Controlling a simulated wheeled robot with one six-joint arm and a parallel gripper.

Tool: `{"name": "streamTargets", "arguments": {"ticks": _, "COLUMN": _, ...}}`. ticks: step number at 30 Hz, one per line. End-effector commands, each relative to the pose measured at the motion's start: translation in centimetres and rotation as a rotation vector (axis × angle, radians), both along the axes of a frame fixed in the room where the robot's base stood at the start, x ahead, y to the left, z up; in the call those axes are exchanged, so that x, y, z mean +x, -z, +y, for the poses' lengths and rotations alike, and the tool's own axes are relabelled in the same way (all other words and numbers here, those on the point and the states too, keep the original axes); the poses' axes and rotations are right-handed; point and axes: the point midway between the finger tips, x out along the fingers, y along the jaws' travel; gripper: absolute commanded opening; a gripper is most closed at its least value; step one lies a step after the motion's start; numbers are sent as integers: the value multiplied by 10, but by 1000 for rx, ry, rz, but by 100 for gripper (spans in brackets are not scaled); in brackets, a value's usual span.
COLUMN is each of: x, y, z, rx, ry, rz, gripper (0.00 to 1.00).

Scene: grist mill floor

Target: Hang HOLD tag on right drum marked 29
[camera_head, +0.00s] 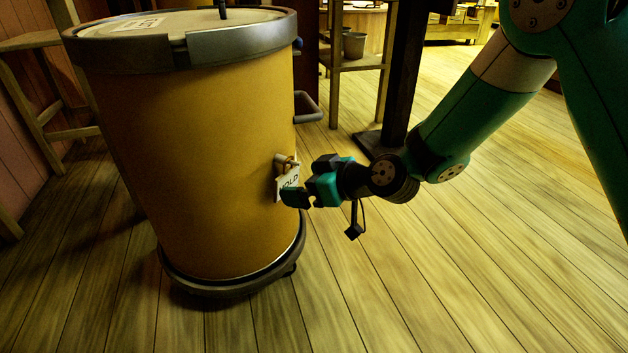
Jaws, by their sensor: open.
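A large yellow-brown drum (195,150) with a grey metal rim stands upright at the left. No number 29 is readable on the side facing me. A brass-coloured fitting (285,160) sticks out from the drum's right side. A white HOLD tag (288,182) is at this fitting, close against the drum wall and slightly tilted. I cannot tell exactly how it is attached. My gripper (304,187) is open right beside the tag, and a finger covers the tag's lower right part.
The drum stands on a dark round wheeled base (235,284). A dark post (401,85) and a wooden shelf (357,62) with a bucket (353,45) stand behind. The plank floor (470,270) at the right is clear.

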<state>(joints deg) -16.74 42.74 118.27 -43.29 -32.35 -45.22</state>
Motion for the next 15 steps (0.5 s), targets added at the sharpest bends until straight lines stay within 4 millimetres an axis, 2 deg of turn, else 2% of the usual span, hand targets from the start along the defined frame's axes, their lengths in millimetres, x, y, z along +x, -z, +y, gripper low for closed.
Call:
{"name": "streamTargets", "arguments": {"ticks": 5, "x": -7, "y": -9, "z": -13, "rx": 0, "ry": 3, "rz": 2, "gripper": 100}}
{"name": "streamTargets", "arguments": {"ticks": 15, "x": -49, "y": -43, "z": -76, "rx": 1, "ry": 8, "rz": 4, "gripper": 100}}
